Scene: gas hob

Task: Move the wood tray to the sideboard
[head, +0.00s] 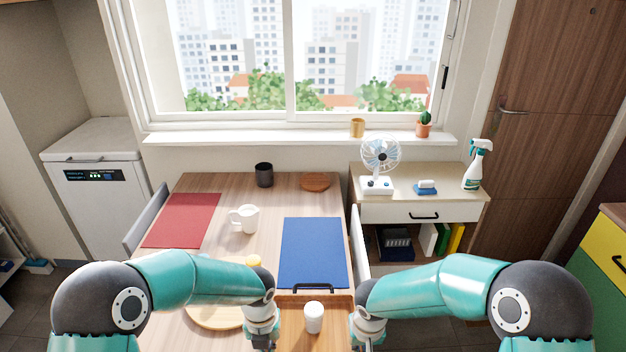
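The wood tray (290,302) lies at the near edge of the dining table in the head view, with a black handle on its far side. Its near part is cut off by the frame. A white cup (314,316) stands upright on it. The sideboard (385,213) is the pale cabinet under the window at right. My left gripper (263,343) points down beside the tray's left side, and my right gripper (368,343) beside its right side. Their fingertips are at or below the picture edge, so I cannot tell whether they touch or grip the tray.
On the sideboard stand a fan (379,165), a blue sponge (426,187) and a spray bottle (477,166). The table holds a blue mat (314,250), red mat (182,220), white mug (246,219), dark cup (264,174) and round board (205,316). A chair (359,240) stands between table and sideboard.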

